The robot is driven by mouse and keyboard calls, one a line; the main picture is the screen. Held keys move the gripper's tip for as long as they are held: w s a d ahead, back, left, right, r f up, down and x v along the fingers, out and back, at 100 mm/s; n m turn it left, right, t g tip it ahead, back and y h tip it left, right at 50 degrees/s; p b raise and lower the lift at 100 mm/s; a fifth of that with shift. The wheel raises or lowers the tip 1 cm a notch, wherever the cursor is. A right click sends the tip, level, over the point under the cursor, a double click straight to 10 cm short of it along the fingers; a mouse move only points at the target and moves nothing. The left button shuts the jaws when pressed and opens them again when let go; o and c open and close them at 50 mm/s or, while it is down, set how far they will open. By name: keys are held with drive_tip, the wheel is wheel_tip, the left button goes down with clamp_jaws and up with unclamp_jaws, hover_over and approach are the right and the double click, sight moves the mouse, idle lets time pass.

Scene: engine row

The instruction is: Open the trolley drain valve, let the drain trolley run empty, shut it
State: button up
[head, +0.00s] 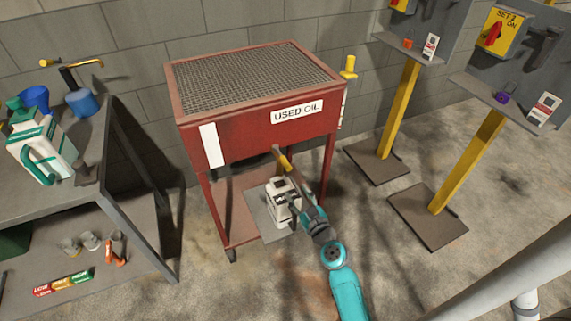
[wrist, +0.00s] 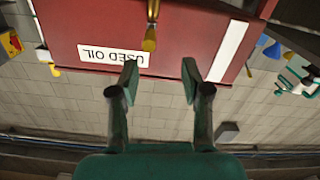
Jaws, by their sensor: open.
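The drain trolley (head: 250,125) is a red cart with a mesh top and a USED OIL label; its upside-down red side fills the top of the wrist view (wrist: 110,25). A valve with a yellow handle (head: 284,162) sticks out from its front lower edge. In the wrist view the handle (wrist: 150,40) lies just beyond my fingertips, nearer the left finger and apart from both. My gripper (wrist: 159,76) is open and empty. In the head view my gripper (head: 293,175) is small and partly merges with the valve. No oil flow can be made out.
A white and black object (head: 280,200) is beneath the trolley. A yellow lever (head: 349,67) stands at the trolley's back right. A grey bench (head: 125,170) with jugs is at left. Two yellow-post stands (head: 398,110) are at right. The floor between is clear.

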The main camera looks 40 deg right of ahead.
sight(283, 159)
drive_tip(key=x, duration=0.4)
drive_tip(key=d+r+x, duration=0.1)
drive_tip(key=x, duration=0.8)
drive_tip(key=shift+s+d+r, duration=0.15)
drive_tip(key=shift+d+r, duration=0.15)
drive_tip(key=shift+r, duration=0.05)
clamp_jaws()
